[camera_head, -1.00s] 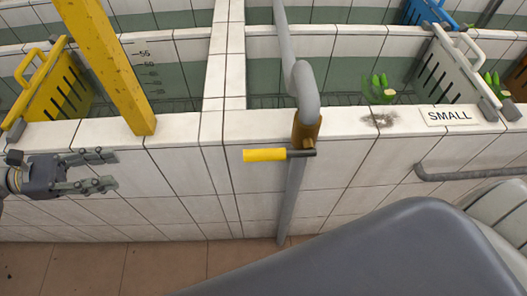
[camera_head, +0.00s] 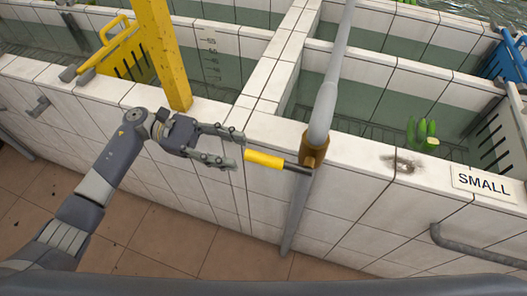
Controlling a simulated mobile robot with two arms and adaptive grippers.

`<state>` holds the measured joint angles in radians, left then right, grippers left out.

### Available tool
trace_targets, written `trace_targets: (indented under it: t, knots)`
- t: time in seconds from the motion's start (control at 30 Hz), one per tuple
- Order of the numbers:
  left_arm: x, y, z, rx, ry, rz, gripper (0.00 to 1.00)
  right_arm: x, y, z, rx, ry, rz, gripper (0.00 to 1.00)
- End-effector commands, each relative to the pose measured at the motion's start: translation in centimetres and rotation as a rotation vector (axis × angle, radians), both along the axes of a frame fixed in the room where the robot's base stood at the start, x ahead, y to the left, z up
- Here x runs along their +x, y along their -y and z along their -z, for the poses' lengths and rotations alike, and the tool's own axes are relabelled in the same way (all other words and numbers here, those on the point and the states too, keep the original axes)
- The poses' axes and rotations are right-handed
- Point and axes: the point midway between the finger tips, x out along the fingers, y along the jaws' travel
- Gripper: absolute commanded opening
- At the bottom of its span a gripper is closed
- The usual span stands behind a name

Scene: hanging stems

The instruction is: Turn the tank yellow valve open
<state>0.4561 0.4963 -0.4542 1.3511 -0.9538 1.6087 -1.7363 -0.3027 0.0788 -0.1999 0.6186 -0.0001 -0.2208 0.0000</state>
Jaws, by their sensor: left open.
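The yellow valve handle (camera_head: 264,159) sticks out to the left from a brass-coloured valve body (camera_head: 314,148) on a grey vertical pipe (camera_head: 325,100) at the tiled tank wall. My left gripper (camera_head: 238,148) is open, its two fingers pointing right. Its fingertips are close to the free left end of the handle; whether they touch it I cannot tell. My right gripper is not in view.
A yellow post (camera_head: 163,55) stands on the wall behind my left gripper. A yellow slotted gate (camera_head: 122,52) and a white one (camera_head: 497,135) sit in the tanks. Green stems (camera_head: 423,132) and a SMALL sign (camera_head: 484,184) are at the right. A grey rail (camera_head: 470,247) runs along the wall front.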

Motion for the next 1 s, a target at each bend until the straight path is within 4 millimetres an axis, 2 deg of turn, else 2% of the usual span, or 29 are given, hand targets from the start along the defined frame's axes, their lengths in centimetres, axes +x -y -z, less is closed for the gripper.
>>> trace_targets:
  t: [0.03,0.13,0.33,0.53,0.77,0.93,0.97,1.0]
  knots:
    - [-0.4,1.1,-0.7,-0.003,-0.002,0.003,0.42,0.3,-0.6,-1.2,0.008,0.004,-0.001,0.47]
    - [-1.0,2.9,-0.6,-0.004,-0.003,0.002,0.42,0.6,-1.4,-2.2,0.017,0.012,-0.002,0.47]
    - [-1.9,5.6,-0.4,-0.001,-0.001,0.001,0.42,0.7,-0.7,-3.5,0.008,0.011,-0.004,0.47]
    - [-2.2,6.6,-0.1,0.000,-0.001,-0.001,0.42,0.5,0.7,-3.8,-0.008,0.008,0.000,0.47]
    - [-2.2,6.7,0.0,0.000,-0.001,0.000,0.42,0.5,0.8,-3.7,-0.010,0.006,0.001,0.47]
    - [-2.2,6.7,0.0,0.000,0.000,0.000,0.06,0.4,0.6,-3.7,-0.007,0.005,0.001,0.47]
    - [-2.2,6.7,0.0,0.000,0.000,0.000,0.00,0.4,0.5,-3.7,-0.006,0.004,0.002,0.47]
    - [-2.2,6.7,0.0,0.000,0.000,0.000,0.00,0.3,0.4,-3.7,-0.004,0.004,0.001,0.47]
